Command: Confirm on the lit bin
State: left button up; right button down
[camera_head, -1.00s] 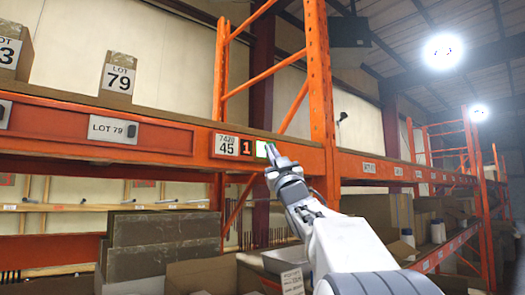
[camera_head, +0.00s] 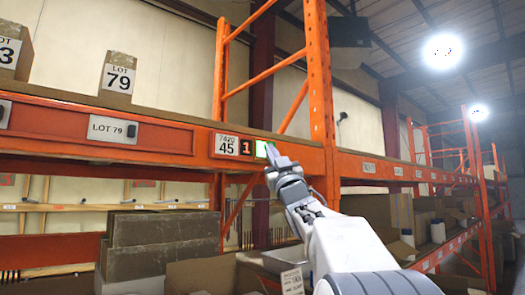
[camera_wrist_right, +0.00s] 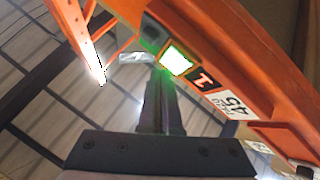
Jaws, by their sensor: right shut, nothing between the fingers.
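My left gripper is not in view.
The orange beam (camera_head: 60,108) also carries a LOT 79 label (camera_head: 112,129). A LOT 79 box (camera_head: 117,78) stands on the shelf above. An orange upright (camera_head: 320,100) rises close to my right arm. Cardboard boxes (camera_head: 160,232) fill the level below.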

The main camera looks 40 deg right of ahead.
jog(key=shift+w, duration=0.1)
dwell(0.6)
jog(key=shift+w, duration=0.3)
jog(key=shift+w+a, duration=0.1)
jog(key=shift+w, duration=0.35)
dwell(0.5)
jog(key=shift+s, duration=0.1)
jog(key=shift+s+f+b, duration=0.1)
jog(key=shift+s+b, duration=0.35)
jog(key=shift+s, duration=0.3)
jog(key=shift+s, duration=0.1)
jog(key=s, duration=0.1)
jog(key=s+b, duration=0.1)
jog(key=s, duration=0.2)
jog(key=shift+s+d+b, duration=0.25)
jog(key=shift+s+b, duration=0.1)
jog(key=shift+s, duration=0.05)
